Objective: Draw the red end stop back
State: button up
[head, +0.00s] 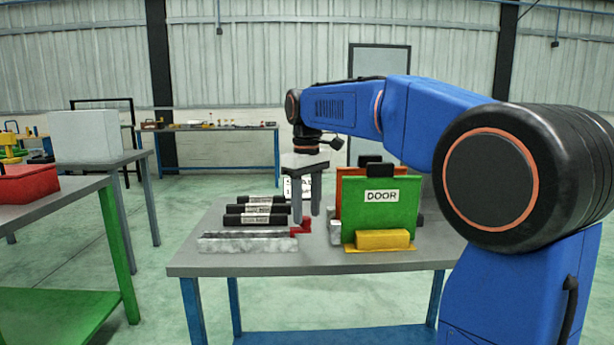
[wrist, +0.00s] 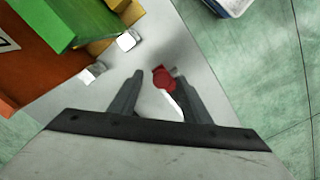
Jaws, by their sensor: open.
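The red end stop (head: 302,229) sits at the right end of a pale metal rail (head: 240,244) on the grey table. In the wrist view my gripper (wrist: 159,79) shows a gap on the left side of the red part. On the right side I cannot tell whether the finger touches it. The lower part of the stop is partly hidden.
Several black labelled bars (head: 254,219) lie behind the rail. To the right stands a green panel marked DOOR (head: 380,216), with a yellow block (head: 382,239) in front and an orange-brown part behind. A small pale block (head: 335,231) stands close to my right finger. The table's front strip is clear.

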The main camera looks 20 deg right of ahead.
aim_at(307, 218)
notch_tip(307, 218, up, 16)
dwell(0.5)
jog(key=shift+r, duration=0.1)
jog(key=s+d+f+m+t, duration=0.1)
jog(key=s+f+m+t, duration=0.1)
jog(key=s+f, duration=1.3)
jog(key=s+d+f+m+t, duration=0.1)
jog(key=s+f+m+t, duration=0.1)
jog(key=s+f, duration=1.3)
notch_tip(307, 218, down, 6)
jog(key=shift+s+f+m+t, duration=0.2)
jog(key=shift+s+m+t, duration=0.15)
jog(key=shift+m, duration=0.35)
